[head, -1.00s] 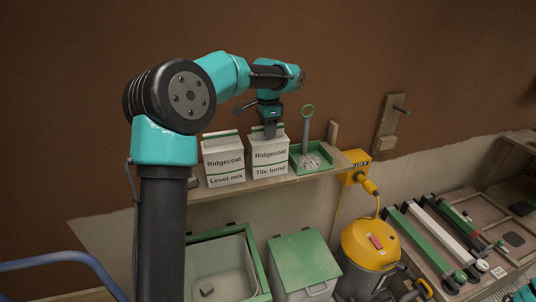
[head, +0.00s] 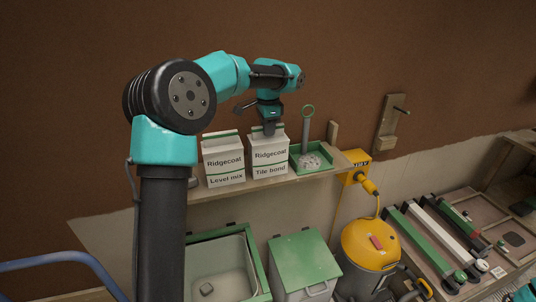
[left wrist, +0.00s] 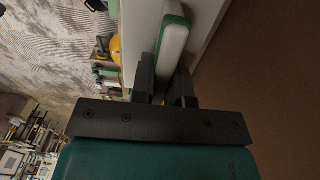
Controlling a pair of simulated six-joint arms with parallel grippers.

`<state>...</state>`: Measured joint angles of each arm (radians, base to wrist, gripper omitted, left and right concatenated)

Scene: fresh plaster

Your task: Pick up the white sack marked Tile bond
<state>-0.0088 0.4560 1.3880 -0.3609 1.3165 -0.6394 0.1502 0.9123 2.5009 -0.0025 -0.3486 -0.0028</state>
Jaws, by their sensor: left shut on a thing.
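The white sack marked Tile bond (head: 269,158) stands upright on the wooden shelf (head: 260,184), with green bands at top and lower front. My left gripper (head: 269,129) comes down on its top edge and is shut on it. In the left wrist view my gripper's fingers (left wrist: 164,93) lie on either side of the sack's white and green top (left wrist: 173,42). A similar white sack marked Level mix (head: 223,161) stands just left of it. My right gripper is not in view.
A green tray (head: 328,168) with an upright ringed tool (head: 307,128) sits close to the right of the sack. Below are a grey bin (head: 222,265), a green-lidded bin (head: 303,257) and a yellow-topped vacuum (head: 370,245). The brown wall is behind; space above the shelf is clear.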

